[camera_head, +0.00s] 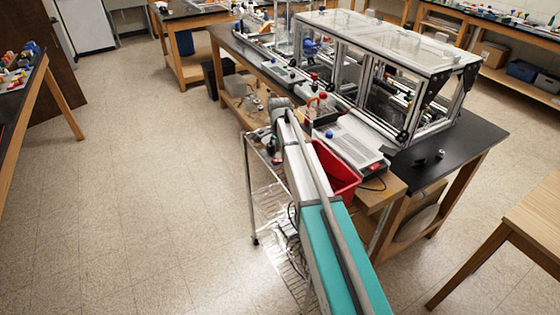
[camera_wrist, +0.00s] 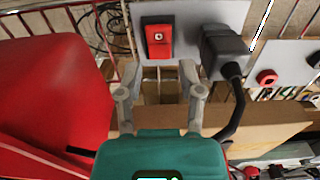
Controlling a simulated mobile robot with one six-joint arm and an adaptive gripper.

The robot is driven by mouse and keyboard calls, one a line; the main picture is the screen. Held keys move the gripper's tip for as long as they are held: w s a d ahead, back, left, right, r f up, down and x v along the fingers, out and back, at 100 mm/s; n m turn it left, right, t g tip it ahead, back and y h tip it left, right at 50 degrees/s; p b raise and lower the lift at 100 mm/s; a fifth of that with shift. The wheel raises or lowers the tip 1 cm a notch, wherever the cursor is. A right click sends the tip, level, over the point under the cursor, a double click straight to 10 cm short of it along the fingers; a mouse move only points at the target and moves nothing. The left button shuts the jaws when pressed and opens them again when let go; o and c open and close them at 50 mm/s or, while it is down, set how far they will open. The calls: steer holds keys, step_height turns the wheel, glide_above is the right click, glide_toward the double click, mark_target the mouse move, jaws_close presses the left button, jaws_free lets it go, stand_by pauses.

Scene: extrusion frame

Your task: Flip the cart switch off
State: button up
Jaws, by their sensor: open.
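In the wrist view, a red rocker switch (camera_wrist: 158,38) in a dark frame sits on a light grey plate (camera_wrist: 185,14). It lies just beyond my gripper (camera_wrist: 161,90), slightly left of the middle. The two grey fingers are apart with nothing between them, and they appear not to touch the switch. The wire cart (camera_head: 254,200) stands beside the bench in the head view, partly covered by my arm. I cannot make out my gripper or this switch in the head view.
A black plug (camera_wrist: 222,45) with a thick cable is right of the switch, near my right finger. A red bin (camera_wrist: 50,90) fills the left of the wrist view. It also shows beside my arm in the head view (camera_head: 337,172). Open floor (camera_head: 150,200) lies left.

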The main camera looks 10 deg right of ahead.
mark_target(278, 160)
steer(key=shift+f+b, duration=1.05)
steer(key=shift+f, duration=0.25)
jaws_close()
